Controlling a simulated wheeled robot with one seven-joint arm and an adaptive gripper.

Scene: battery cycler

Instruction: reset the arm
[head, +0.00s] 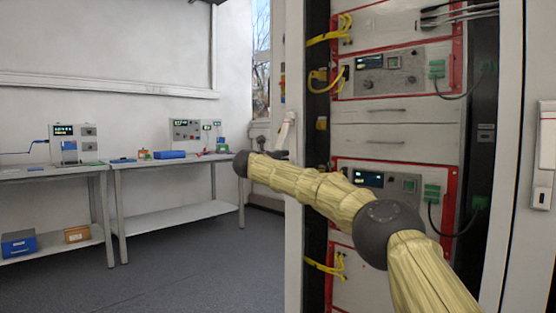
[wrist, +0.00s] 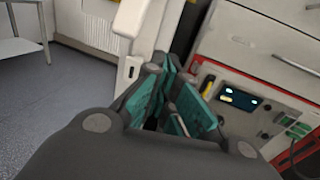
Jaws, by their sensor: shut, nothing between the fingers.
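My arm, in a yellow cover with dark joints, reaches from the lower right across the front of the battery cycler cabinet (head: 397,117) in the head view. My gripper (wrist: 172,84) has grey fingers with teal pads and is shut and empty in the wrist view. It points towards the white door edge and handle at the left side of the cabinet. In the head view the gripper is mostly hidden behind the dark wrist joint. A cycler module with a lit display (wrist: 236,96) is right of the fingers in the wrist view. I cannot tell any contact.
Yellow cables (head: 330,38) and dark cables hang at the cabinet's front. Two benches with instruments (head: 72,137) stand along the left wall. A blue box (head: 18,244) sits on a lower shelf. The grey floor (head: 190,265) between benches and cabinet is clear.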

